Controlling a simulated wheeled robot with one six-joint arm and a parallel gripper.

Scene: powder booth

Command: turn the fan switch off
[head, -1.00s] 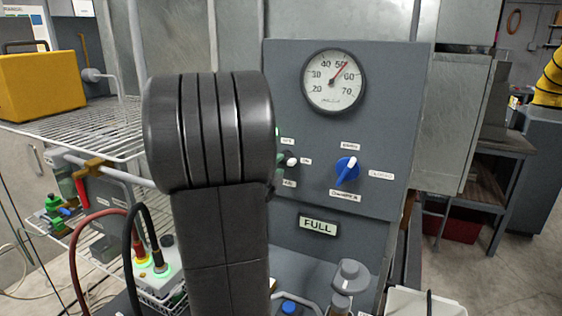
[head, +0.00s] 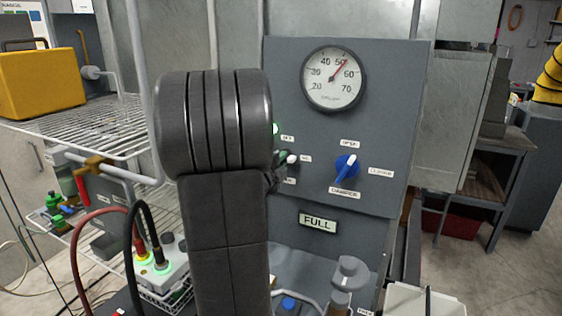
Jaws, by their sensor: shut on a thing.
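The fan switch (head: 292,158) is a small switch with a pale tip on the grey control panel (head: 390,130). Only its right end shows, beside small white labels that are too blurred to read surely. My arm covers the area to its left. My gripper (head: 277,172) shows only as a dark sliver past the arm's right edge, at the switch. It is shut on the switch, though the contact is mostly hidden. A green light (head: 276,129) shows partly above the switch.
On the panel, a round gauge (head: 333,79) sits above a blue damper knob (head: 346,169) and a FULL sign (head: 318,222). A wire rack (head: 85,125) with a yellow case (head: 42,84) stands left.

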